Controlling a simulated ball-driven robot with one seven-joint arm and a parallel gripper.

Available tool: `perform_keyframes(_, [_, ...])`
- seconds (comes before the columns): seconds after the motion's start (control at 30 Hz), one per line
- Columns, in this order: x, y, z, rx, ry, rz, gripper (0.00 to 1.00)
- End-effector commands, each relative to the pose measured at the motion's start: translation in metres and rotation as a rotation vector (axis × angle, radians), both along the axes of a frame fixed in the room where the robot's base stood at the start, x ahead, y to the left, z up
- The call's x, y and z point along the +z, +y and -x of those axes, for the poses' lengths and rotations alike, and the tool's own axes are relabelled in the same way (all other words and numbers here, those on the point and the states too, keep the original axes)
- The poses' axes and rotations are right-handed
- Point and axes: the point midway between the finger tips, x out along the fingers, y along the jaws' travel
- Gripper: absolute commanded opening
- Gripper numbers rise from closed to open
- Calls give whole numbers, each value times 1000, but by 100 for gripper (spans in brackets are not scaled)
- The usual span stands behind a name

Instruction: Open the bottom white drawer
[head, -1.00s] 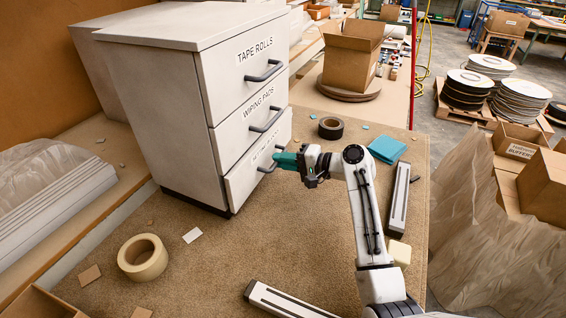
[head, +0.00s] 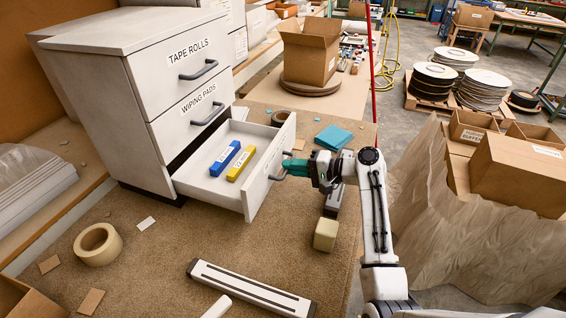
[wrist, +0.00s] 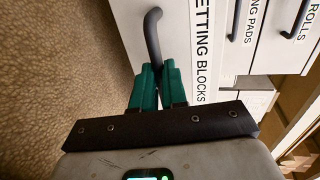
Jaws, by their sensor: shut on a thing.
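The white cabinet (head: 95,110) has drawers marked TAPE ROLLS and WIPING PADS, both shut. The bottom white drawer (head: 215,188) is pulled well out and holds a blue block (head: 225,158) and a yellow block (head: 241,164). In the wrist view its front (wrist: 192,22) reads "...ETTING BLOCKS". My gripper (head: 287,171) is at the drawer's dark handle (wrist: 152,35), with its teal fingers (wrist: 158,84) shut on it. In the head view the fingers hide part of the handle.
A tan tape roll (head: 97,244) and a long white-and-black bar (head: 250,288) lie on the brown mat. A cream block (head: 326,234) sits near my arm. A teal pad (head: 333,137) and an open carton (head: 311,55) are behind.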

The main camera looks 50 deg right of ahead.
Motion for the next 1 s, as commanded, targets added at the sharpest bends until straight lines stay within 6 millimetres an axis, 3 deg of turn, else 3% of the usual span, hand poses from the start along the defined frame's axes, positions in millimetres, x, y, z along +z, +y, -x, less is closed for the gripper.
perform_keyframes(0.53, [-1, -3, 9, -1, 1, 0, 0])
perform_keyframes(0.57, [-1, -4, 9, -1, 1, 0, 15])
perform_keyframes(0.8, [-1, -3, 9, -1, 1, 1, 37])
perform_keyframes(1.0, [0, -3, 9, 0, 0, 0, 37])
